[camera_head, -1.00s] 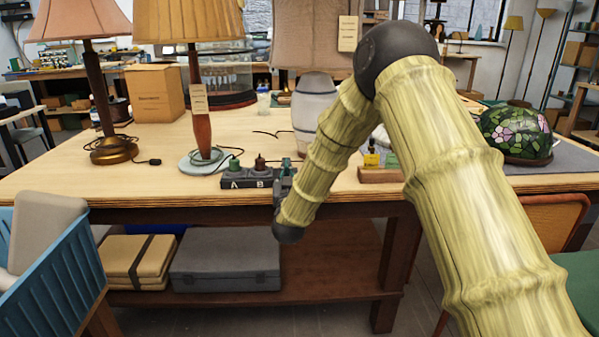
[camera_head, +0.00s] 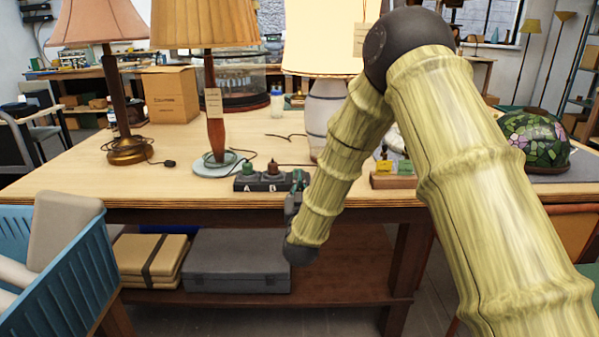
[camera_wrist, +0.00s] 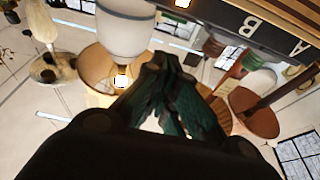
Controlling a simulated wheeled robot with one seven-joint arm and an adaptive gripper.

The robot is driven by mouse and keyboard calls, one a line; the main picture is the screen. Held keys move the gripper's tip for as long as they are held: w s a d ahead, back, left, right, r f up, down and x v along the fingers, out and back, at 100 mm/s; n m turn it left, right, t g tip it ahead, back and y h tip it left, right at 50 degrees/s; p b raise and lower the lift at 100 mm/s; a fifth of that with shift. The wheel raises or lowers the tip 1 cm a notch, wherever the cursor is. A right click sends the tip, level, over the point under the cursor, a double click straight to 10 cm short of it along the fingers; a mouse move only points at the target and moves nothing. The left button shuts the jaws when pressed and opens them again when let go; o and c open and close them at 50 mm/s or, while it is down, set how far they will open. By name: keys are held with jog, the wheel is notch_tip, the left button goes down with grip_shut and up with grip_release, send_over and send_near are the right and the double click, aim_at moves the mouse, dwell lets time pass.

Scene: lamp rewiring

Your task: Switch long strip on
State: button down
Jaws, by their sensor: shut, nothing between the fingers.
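The black power strip (camera_head: 262,187), marked A and B, lies along the table's front edge. A green plug (camera_head: 248,170) stands at A and a brown plug (camera_head: 273,168) at B. My gripper (camera_head: 297,184) is at the strip's right end and hides part of it. In the wrist view my gripper (camera_wrist: 172,62) is shut and empty, and the strip (camera_wrist: 262,28) shows inverted at upper right. A small bright square (camera_wrist: 183,3) shows by the strip's end, perhaps its switch. The lamp with the pale base (camera_head: 325,110) has a brightly lit shade (camera_head: 322,45).
Two other lamps, one with a bronze base (camera_head: 128,150) and one with a red-brown stem (camera_head: 215,130), stand unlit at left. A wooden block with yellow tags (camera_head: 393,181) and a flowered glass shade (camera_head: 535,142) are at right. Cables lie behind the strip.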

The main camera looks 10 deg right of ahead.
jog(key=shift+f+v, duration=0.2)
jog(key=shift+v, duration=1.25)
jog(key=s+f+n+g+y, duration=0.1)
jog(key=s+f+g, duration=0.2)
jog(key=s+f, duration=0.55)
jog(key=s+d+f+g+y, duration=0.15)
jog(key=s+f+g, duration=0.25)
jog(key=f, duration=1)
jog(key=s+f+n+g+y, duration=0.1)
jog(key=s+f+g+y, duration=0.15)
jog(key=s+f, duration=0.7)
jog(key=s+d+f+g, duration=0.1)
jog(key=s+f+g, duration=0.35)
jog(key=s, duration=0.65)
jog(key=s+f+g, duration=0.3)
jog(key=s+f, duration=0.3)
jog(key=s, duration=0.4)
jog(key=s+d+f+g, duration=0.1)
jog(key=s+f+g, duration=0.35)
jog(key=s, duration=0.65)
notch_tip(320, 180, up, 12)
jog(key=p, duration=1.2)
jog(key=shift+w+r+t+p, duration=0.2)
jog(key=shift+w+t+p, duration=0.15)
jog(key=shift+t, duration=0.1)
